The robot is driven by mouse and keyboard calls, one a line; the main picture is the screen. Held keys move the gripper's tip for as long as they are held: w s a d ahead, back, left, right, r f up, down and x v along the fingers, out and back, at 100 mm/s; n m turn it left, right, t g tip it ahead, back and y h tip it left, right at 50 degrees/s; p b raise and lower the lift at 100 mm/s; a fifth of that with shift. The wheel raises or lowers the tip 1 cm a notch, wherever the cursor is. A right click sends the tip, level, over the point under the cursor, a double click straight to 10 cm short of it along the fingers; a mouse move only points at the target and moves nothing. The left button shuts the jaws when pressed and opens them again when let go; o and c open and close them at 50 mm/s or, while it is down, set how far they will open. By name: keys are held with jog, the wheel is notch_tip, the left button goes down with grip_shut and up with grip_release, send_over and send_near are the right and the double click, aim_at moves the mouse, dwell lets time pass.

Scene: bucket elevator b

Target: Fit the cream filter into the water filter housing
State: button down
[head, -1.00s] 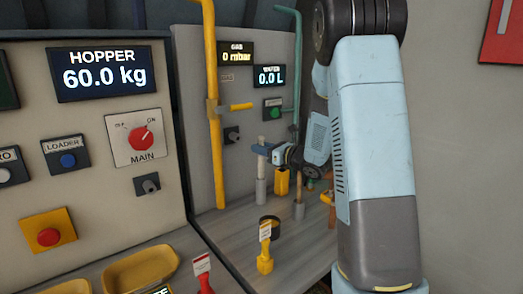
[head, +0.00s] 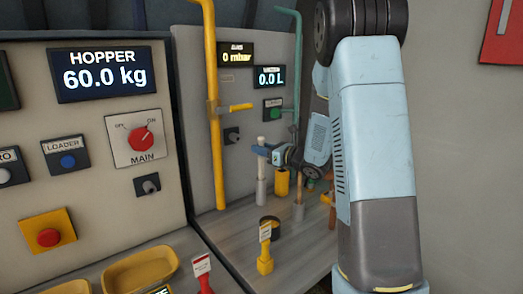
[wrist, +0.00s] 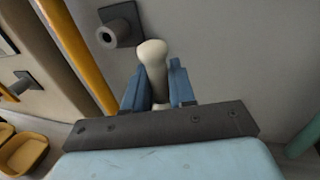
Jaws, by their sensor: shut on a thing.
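My gripper (head: 262,150) is shut on the cream filter (head: 261,140), a slim pale rod with a rounded top. In the wrist view the filter (wrist: 152,58) stands between the two blue fingers (wrist: 155,95), with its knob beyond them. In the head view the filter is upright, directly above a grey cylindrical stand (head: 261,192); I cannot tell whether its lower end is still inside. I cannot clearly identify the water filter housing; a dark round ring (head: 269,223) on the bench may be it.
A yellow pipe (head: 214,120) with a side handle runs down at left, and a green pipe (head: 297,75) at right. A yellow stand (head: 282,183) and another grey stand (head: 298,210) are close by. A yellow tagged piece (head: 265,252) stands in front.

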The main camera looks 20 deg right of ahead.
aim_at(263, 158)
jog(key=shift+f, duration=1.65)
jog(key=c, duration=0.8)
grip_release()
jog(key=shift+c, duration=0.2)
jog(key=shift+r, duration=0.25)
jog(key=r, duration=0.3)
jog(key=shift+s+r, duration=0.1)
jog(key=shift+s, duration=0.15)
jog(key=s+r, duration=0.9)
jog(key=s, duration=0.4)
jog(key=shift+s+r, duration=0.15)
jog(key=shift+s, duration=0.1)
